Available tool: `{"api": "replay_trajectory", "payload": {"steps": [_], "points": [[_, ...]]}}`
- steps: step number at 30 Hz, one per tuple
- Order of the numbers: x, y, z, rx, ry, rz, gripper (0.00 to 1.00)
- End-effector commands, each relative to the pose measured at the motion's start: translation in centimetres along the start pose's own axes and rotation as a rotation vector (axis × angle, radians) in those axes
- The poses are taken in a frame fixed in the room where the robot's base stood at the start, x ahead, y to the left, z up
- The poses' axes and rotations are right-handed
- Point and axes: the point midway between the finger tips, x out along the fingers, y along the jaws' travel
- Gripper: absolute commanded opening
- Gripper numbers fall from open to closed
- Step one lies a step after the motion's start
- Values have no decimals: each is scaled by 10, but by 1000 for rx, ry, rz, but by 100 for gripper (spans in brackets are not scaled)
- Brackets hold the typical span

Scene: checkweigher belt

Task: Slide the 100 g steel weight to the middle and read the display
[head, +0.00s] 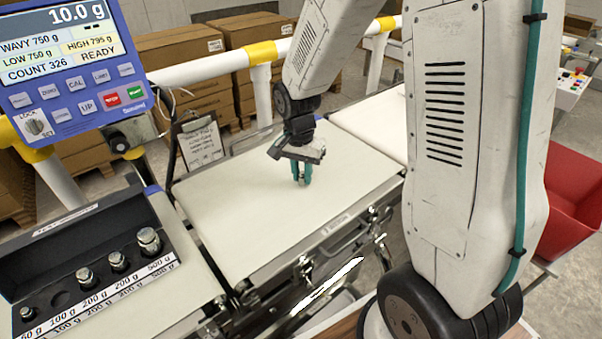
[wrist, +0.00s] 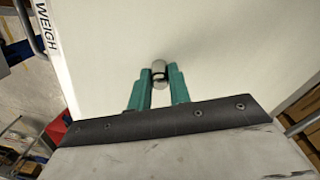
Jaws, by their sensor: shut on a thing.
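My gripper (head: 302,182) points down over the white weigh belt (head: 240,195), near its middle. Its teal fingers, also in the wrist view (wrist: 157,80), are shut on the small steel weight (wrist: 159,72), whose shiny round top shows between the tips. In the head view the fingers mostly hide the weight. The fingertips are at or just above the belt; I cannot tell if the weight rests fully on it. The blue display (head: 75,60) at the upper left reads 10.0 g, with READY and COUNT 326 below.
A dark weight case (head: 60,235) at the left holds several steel weights; its 100 g socket (head: 57,299) is empty. A white rail (head: 210,68) runs behind the belt. A red bin (head: 573,205) is at the right. The belt around my gripper is clear.

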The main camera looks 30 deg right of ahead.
Motion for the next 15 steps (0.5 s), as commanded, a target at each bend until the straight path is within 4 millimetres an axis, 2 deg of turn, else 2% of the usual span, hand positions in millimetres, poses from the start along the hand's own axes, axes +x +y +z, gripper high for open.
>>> {"api": "replay_trajectory", "payload": {"steps": [6, 7, 9, 10, 15], "points": [[0, -1, 1, -1, 0, 0, 0], [0, -1, 1, -1, 0, 0, 22], [0, -1, 1, -1, 0, 0, 42], [0, -1, 1, -1, 0, 0, 45], [0, 0, 0, 1, 0, 0, 45]]}}
